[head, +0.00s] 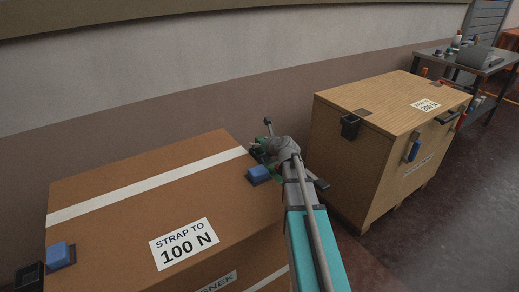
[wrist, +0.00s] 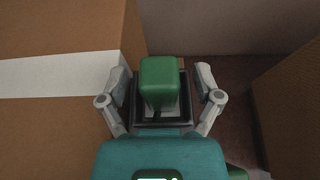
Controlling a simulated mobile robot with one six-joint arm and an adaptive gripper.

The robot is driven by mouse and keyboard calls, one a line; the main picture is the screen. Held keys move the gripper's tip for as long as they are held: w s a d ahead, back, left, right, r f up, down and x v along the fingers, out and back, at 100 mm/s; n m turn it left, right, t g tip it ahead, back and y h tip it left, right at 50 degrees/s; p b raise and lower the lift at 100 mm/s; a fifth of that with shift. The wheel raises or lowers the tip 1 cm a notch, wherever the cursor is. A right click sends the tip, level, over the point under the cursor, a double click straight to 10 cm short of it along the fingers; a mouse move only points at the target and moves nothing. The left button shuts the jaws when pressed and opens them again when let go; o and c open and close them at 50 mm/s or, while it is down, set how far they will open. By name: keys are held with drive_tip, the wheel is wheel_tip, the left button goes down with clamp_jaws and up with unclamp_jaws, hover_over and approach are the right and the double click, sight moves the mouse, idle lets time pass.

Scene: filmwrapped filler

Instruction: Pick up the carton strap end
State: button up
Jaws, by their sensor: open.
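The carton (head: 120,230) is a large brown box with a white strap band (head: 150,186) across its top and a "STRAP TO 100 N" label (head: 184,243). A green block (wrist: 158,80), which looks like the strap end, stands in a black square holder (wrist: 183,112) beside the carton in the wrist view. My gripper (wrist: 162,84) is open, with one finger on each side of the green block; I see gaps between fingers and block. In the head view my gripper (head: 266,145) is at the carton's far right edge, and my arm hides most of the holder.
Blue clips sit on the carton's top, one by my gripper (head: 259,174) and one at the left (head: 60,254). A wooden crate (head: 385,112) stands close on the right, with a narrow floor gap between. A wall (head: 190,85) runs behind. A metal table (head: 474,66) stands far right.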

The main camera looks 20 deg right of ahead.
clamp_jaws()
idle(0.3)
drive_tip(key=shift+r, duration=0.2)
wheel_tip(320, 180, up, 2)
drive_tip(key=shift+p, duration=1.2)
drive_tip(key=s+d+r+p, duration=0.2)
drive_tip(key=s+r+p, duration=0.8)
drive_tip(key=s, duration=0.3)
drive_tip(key=shift+s+d+r+p, duration=0.3)
drive_tip(key=shift+s+r, duration=0.05)
drive_tip(key=shift+s, duration=0.05)
